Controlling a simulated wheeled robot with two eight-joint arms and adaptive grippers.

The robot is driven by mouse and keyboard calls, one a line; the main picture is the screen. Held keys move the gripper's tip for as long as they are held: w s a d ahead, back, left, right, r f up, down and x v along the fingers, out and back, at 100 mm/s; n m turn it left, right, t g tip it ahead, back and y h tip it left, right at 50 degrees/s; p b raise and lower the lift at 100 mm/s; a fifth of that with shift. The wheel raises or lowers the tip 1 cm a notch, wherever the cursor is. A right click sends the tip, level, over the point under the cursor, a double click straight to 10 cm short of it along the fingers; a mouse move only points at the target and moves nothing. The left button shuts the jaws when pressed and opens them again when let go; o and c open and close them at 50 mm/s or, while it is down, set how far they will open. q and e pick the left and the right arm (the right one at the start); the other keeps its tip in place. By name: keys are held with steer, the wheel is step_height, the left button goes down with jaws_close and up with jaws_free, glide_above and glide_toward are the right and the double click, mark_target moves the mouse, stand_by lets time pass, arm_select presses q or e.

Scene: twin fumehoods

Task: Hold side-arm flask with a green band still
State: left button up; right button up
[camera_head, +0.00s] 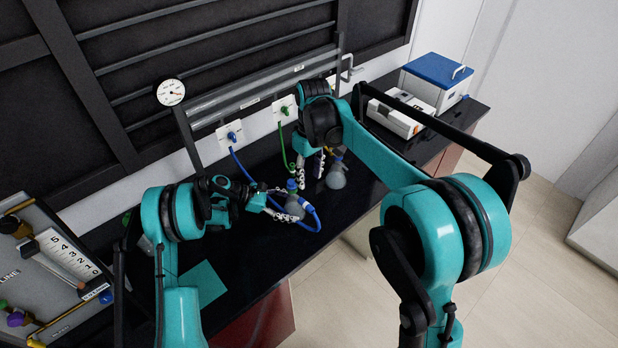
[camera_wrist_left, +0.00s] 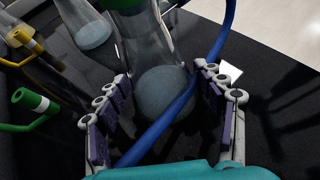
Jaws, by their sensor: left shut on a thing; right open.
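The side-arm flask with a green band (camera_head: 295,208) stands on the dark worktop in the head view, with its green band near the neck. My left gripper (camera_head: 286,205) is shut on it from the left. In the left wrist view the clear glass body of the flask (camera_wrist_left: 160,90) sits between the two rows of finger pads, upper part cut off by the frame. A blue hose (camera_wrist_left: 158,125) crosses in front of it. My right gripper (camera_head: 311,170) is open, just behind and right of this flask.
A second flask (camera_head: 336,178) stands close to my right gripper; it also shows in the left wrist view (camera_wrist_left: 90,30). Blue and green hoses (camera_head: 282,148) run to wall taps. A blue-lidded box (camera_head: 436,80) and a white device (camera_head: 394,118) stand at the back right.

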arm_select(q)
steer(key=o, duration=0.6)
steer(key=shift+r, duration=0.15)
steer(key=shift+r, duration=0.6)
steer(key=o, duration=0.5)
